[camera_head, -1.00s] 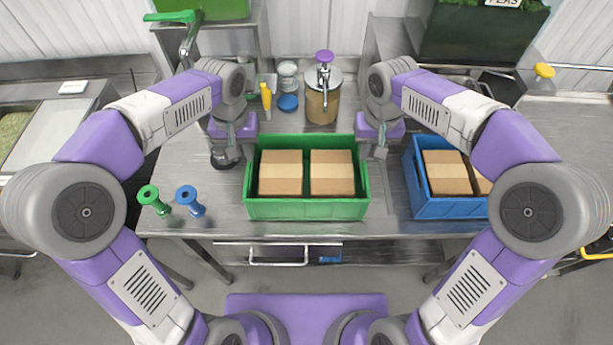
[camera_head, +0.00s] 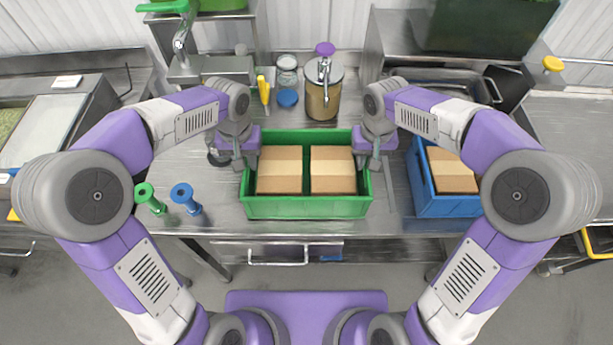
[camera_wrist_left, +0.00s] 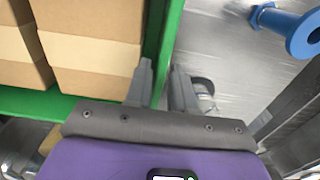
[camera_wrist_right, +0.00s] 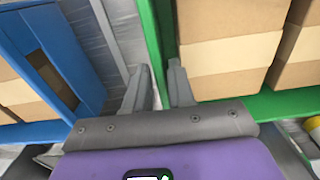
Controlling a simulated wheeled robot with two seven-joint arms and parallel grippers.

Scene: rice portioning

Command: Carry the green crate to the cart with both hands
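The green crate (camera_head: 305,208) stands on the steel table in the middle of the head view, with two brown boxes (camera_head: 279,170) side by side in it. My left gripper (camera_head: 238,163) is at its left wall. In the left wrist view, that green wall (camera_wrist_left: 172,35) runs between the two open fingers (camera_wrist_left: 162,85). My right gripper (camera_head: 374,163) is at the right wall. In the right wrist view, that wall (camera_wrist_right: 150,35) runs between the two open fingers (camera_wrist_right: 158,85). I cannot tell whether any finger touches the wall.
A blue crate (camera_head: 447,206) with a brown box stands close on the right, partly behind my right arm. Green (camera_head: 148,195) and blue (camera_head: 184,196) spool-like items stand at left. A metal pump container (camera_head: 324,95) and jars are behind the green crate. No cart is clearly identifiable.

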